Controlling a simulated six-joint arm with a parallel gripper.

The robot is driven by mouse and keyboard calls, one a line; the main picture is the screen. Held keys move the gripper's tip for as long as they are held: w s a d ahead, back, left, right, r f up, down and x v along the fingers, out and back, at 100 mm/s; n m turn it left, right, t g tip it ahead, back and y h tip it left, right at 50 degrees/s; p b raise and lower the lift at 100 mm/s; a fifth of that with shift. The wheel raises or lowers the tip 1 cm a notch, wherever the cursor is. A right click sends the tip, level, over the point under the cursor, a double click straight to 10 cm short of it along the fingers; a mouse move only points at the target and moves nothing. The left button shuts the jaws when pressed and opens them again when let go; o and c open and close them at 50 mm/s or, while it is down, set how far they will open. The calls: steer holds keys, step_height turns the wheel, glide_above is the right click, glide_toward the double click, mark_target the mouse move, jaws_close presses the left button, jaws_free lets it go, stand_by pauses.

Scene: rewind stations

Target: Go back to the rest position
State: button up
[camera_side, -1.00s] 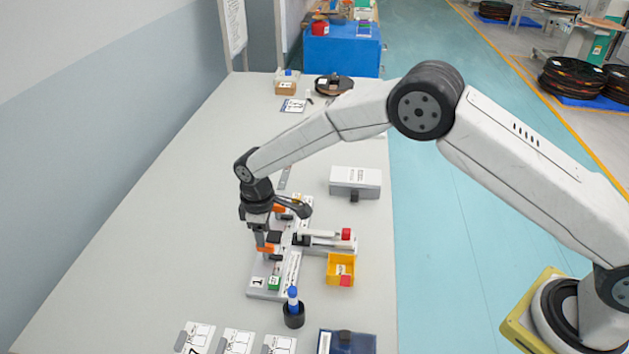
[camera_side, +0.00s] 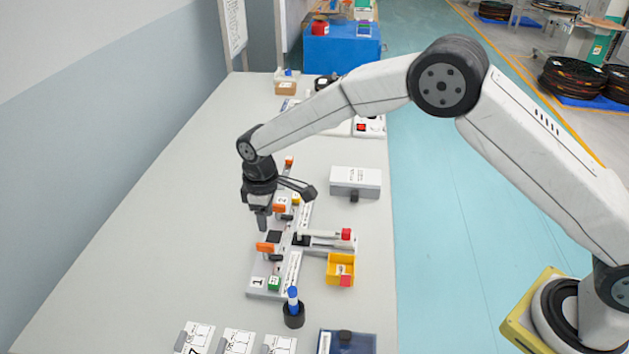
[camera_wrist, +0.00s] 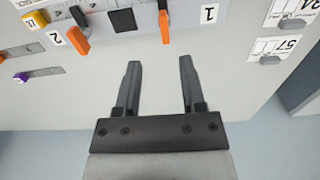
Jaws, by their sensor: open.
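My gripper (camera_wrist: 158,80) is open, with two dark fingers apart and nothing between them in the wrist view. In the side view my gripper (camera_side: 263,220) hangs above the left edge of the rewind station (camera_side: 258,292), clear of it. The station is a grey fixture with orange levers; one orange lever (camera_side: 265,247) sits below and beside the fingers. In the wrist view orange levers show beyond the fingertips, one of them (camera_wrist: 165,27) near a label "1" and another (camera_wrist: 78,40) near a label "2".
A yellow bin (camera_side: 340,270) and a grey box (camera_side: 355,182) stand to the right of the station. A blue marker in a black holder (camera_side: 293,312) and several label cards (camera_side: 238,341) are in front. The table's left side is bare.

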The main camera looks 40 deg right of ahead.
steer(key=s+d+r+m+t, duration=0.1)
steer(key=s+d+r+m, duration=0.5)
steer(key=s+d, duration=0.6)
steer(key=s+d+r+m+t, duration=0.1)
steer(key=s+d+m, duration=0.1)
steer(key=s+d, duration=0.7)
steer(key=s, duration=0.3)
steer(key=shift+r+m, duration=0.15)
steer(key=shift+m, duration=0.25)
